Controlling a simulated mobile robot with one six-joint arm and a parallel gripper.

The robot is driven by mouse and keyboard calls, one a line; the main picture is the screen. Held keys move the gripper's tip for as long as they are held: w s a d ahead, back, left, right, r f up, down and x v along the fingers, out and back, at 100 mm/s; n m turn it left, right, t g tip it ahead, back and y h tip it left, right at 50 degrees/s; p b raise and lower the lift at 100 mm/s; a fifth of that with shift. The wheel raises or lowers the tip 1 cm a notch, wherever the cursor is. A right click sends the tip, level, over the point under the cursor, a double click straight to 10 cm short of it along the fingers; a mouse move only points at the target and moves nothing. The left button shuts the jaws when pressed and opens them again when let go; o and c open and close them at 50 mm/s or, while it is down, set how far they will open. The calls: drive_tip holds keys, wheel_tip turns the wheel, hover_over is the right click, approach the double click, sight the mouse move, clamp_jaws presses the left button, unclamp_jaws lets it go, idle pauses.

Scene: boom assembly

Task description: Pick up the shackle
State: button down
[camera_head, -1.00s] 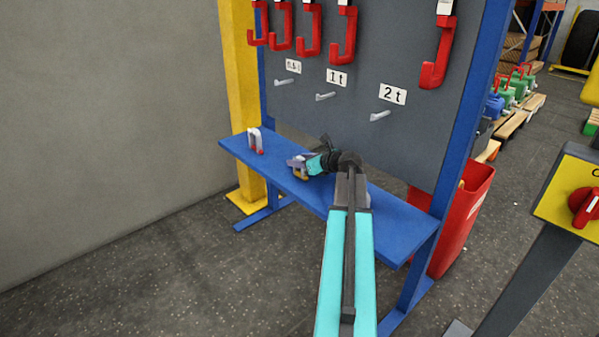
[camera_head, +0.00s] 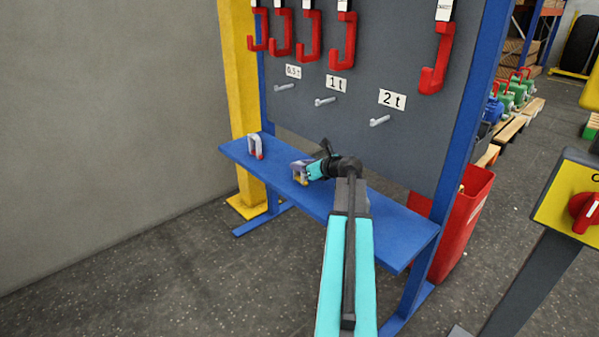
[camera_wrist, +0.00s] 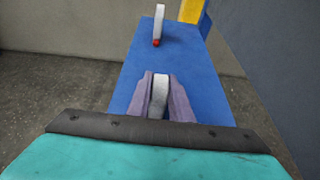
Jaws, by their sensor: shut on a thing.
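A grey shackle with a yellow pin (camera_head: 302,177) stands at the middle of the blue shelf. My gripper (camera_head: 299,170) is shut on it. In the wrist view the grey bow of this shackle (camera_wrist: 159,95) shows between the two purple-grey fingers of my gripper (camera_wrist: 160,93). Its pin is hidden in that view. I cannot tell whether it touches the shelf. A second grey shackle, with red pin ends (camera_head: 256,146), stands upright at the left end of the shelf, apart from my gripper. It also shows farther off in the wrist view (camera_wrist: 159,22).
The blue shelf (camera_head: 395,222) is bare to the right of my gripper. Above it a grey board (camera_head: 350,120) carries pegs, weight labels and several red hooks (camera_head: 343,45). A yellow post (camera_head: 240,90) stands at the left, a red bin (camera_head: 465,222) at the right.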

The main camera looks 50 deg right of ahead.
drive_tip(key=shift+r, duration=0.2)
drive_tip(key=shift+r+p, duration=0.65)
drive_tip(key=shift+r, duration=0.25)
drive_tip(key=shift+r+p, duration=0.5)
drive_tip(key=shift+r, duration=0.45)
drive_tip(key=s+a+b, duration=0.4)
drive_tip(key=s+a, duration=0.3)
drive_tip(key=s, duration=0.4)
drive_tip(key=shift+a+r+b, duration=0.15)
drive_tip(key=shift+a+b, duration=0.15)
drive_tip(key=shift+b, duration=0.1)
drive_tip(key=b, duration=0.3)
drive_tip(key=shift+s+a, duration=0.1)
drive_tip(key=shift+s, duration=0.05)
drive_tip(key=b, duration=0.4)
drive_tip(key=shift+s+a+r+b, duration=0.1)
drive_tip(key=shift+s+a+b, duration=0.1)
drive_tip(key=shift+s+b, duration=0.15)
